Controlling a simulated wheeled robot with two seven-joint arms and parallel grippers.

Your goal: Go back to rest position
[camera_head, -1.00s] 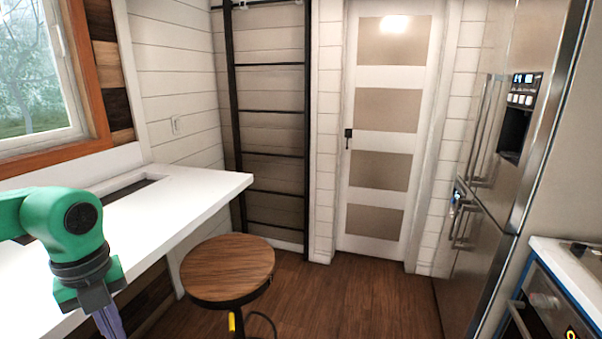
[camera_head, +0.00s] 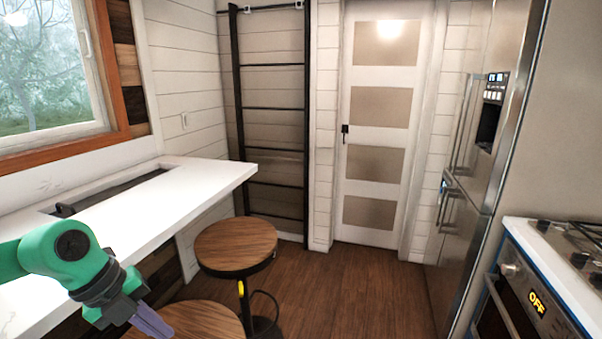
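My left gripper (camera_head: 150,321) shows at the lower left, at the end of a green arm with a dark wrist. It points down and to the right, beside the white counter's edge and above a wooden stool. Its fingers look like one purple-grey piece from this angle, and I cannot tell whether they are open or shut. I see no object in them. My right arm and gripper are not in view.
The white counter (camera_head: 180,205) runs along the left wall. Two wooden stools stand beside it, a farther one (camera_head: 236,246) and a nearer one (camera_head: 205,322). A stove (camera_head: 540,290) and fridge (camera_head: 462,215) line the right. Floor (camera_head: 350,290) is clear toward the closed door (camera_head: 381,130).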

